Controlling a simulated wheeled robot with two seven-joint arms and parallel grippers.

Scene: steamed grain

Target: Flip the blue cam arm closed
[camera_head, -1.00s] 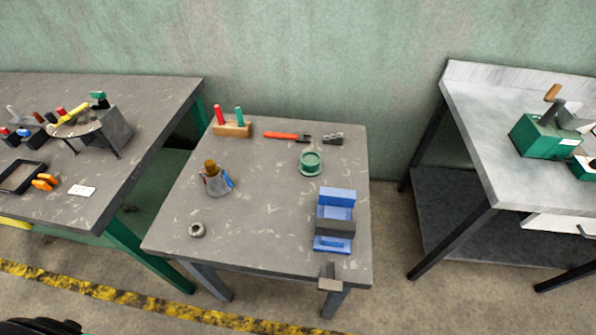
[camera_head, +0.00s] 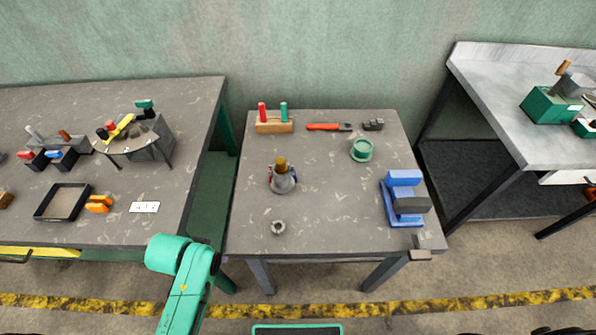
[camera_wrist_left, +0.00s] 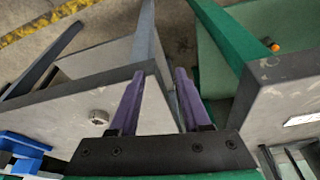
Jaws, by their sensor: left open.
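The blue cam arm (camera_head: 294,172) is a small blue lever on the right side of a grey cone-shaped fitting (camera_head: 283,184) with a brown top. A red part shows on the fitting's left side. Its exact angle is too small to tell. The fitting stands upright on the middle table (camera_head: 330,215). My left gripper (camera_wrist_left: 160,75) is open and empty, its purple fingers apart near that table's edge in the left wrist view. The fitting is not clearly visible there. In the head view only my green left arm shows, low and left of the table. My right gripper is not in view.
A grey ring (camera_head: 278,227) lies in front of the fitting. A blue fixture (camera_head: 404,178) stands at the right, a green ring (camera_head: 362,149) behind it. A wooden holder (camera_head: 274,127) and a red-handled tool (camera_head: 325,127) lie at the back. A gap separates the left bench (camera_head: 190,120).

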